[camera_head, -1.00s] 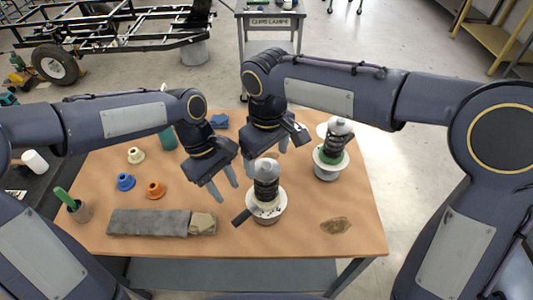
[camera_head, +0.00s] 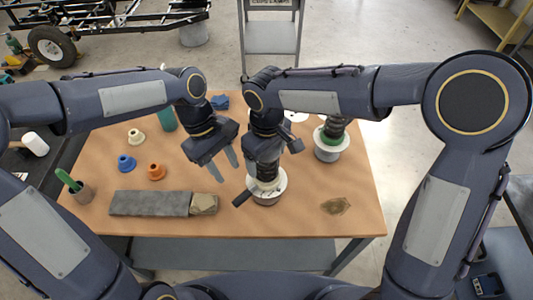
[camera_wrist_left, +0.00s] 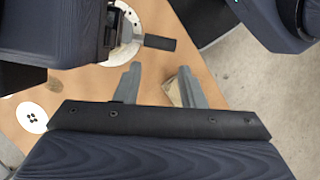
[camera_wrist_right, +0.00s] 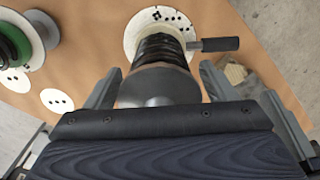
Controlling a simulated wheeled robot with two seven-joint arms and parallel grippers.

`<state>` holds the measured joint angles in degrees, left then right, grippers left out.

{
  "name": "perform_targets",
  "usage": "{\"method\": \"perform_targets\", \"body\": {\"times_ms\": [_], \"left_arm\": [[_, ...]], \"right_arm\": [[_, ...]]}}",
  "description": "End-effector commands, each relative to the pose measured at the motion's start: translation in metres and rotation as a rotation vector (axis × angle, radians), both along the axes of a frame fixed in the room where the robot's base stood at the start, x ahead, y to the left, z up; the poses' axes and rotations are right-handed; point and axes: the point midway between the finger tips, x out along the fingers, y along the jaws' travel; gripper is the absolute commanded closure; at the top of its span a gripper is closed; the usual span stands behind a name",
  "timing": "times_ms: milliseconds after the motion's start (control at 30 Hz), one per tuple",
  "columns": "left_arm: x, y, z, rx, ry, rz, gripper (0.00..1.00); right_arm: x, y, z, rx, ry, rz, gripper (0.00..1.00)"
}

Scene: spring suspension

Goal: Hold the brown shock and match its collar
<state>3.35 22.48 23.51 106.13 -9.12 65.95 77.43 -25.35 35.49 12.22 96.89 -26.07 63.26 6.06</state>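A shock with a dark coil spring (camera_head: 266,171) and grey domed cap (camera_wrist_right: 158,86) stands upright on a round white base (camera_head: 282,190) with a dark lever (camera_head: 242,198). Its brown colour is hard to confirm. My right gripper (camera_wrist_right: 160,68) is over it, fingers apart on either side of the cap; contact is unclear. My left gripper (camera_head: 226,169) is open and empty, left of the shock; its spread fingers show in the left wrist view (camera_wrist_left: 158,68). A cream collar (camera_head: 136,136), a blue collar (camera_head: 126,162) and an orange collar (camera_head: 156,171) sit on the left of the table.
A second shock (camera_head: 334,132) with a green collar stands on a white base (camera_head: 328,154) at the right. A grey bar (camera_head: 150,204) and tan block (camera_head: 203,203) lie at the front. A cup (camera_head: 80,194) stands at left, a brown patch (camera_head: 336,205) front right.

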Motion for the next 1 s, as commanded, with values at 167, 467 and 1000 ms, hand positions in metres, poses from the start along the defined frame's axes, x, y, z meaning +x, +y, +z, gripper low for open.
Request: {"method": "perform_targets", "body": {"times_ms": [167, 467, 1000], "left_arm": [[0.0000, 0.0000, 0.0000, 0.000, 0.000, 0.000, 0.64], [0.0000, 0.0000, 0.0000, 0.000, 0.000, 0.000, 0.64], [0.0000, 0.0000, 0.0001, 0.000, 0.000, 0.000, 0.64]], "right_arm": [[0.0000, 0.0000, 0.0003, 0.000, 0.000, 0.000, 0.46], [0.0001, 0.0001, 0.0005, 0.000, 0.000, 0.000, 0.85], [0.0001, 0.0001, 0.0008, 0.001, -0.001, 0.000, 0.71]]}}
